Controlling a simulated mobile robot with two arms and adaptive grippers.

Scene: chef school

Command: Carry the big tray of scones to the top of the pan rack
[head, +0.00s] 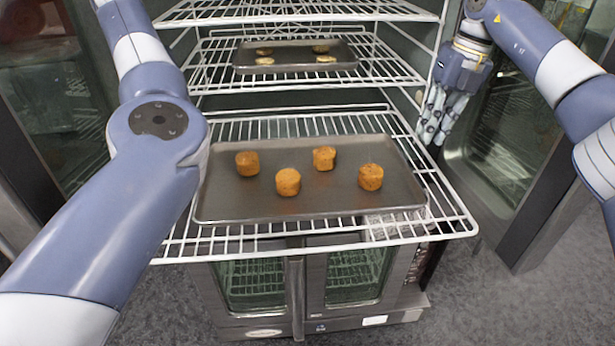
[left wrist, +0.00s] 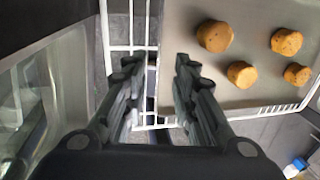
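The big grey tray (head: 320,207) holds several golden-brown scones (head: 288,182) and lies flat on a white wire shelf. In the left wrist view the tray (left wrist: 240,14) is at the right, with scones (left wrist: 242,74) on it. My left gripper (left wrist: 158,62) is open and empty; the tray's edge shows between its fingertips. Whether it touches the tray I cannot tell. It is outside the head view. My right gripper (head: 432,136) points down beside the tray's right side, apart from it. Its fingers look spread, with nothing between them.
A smaller tray (head: 296,68) with several pale pieces sits on the shelf above. Another wire shelf (head: 300,12) is higher. An oven with glass doors (head: 252,284) stands below. Dark glass-fronted cabinets (head: 525,150) flank the rack. A blue-capped item (left wrist: 296,167) shows in the left wrist view.

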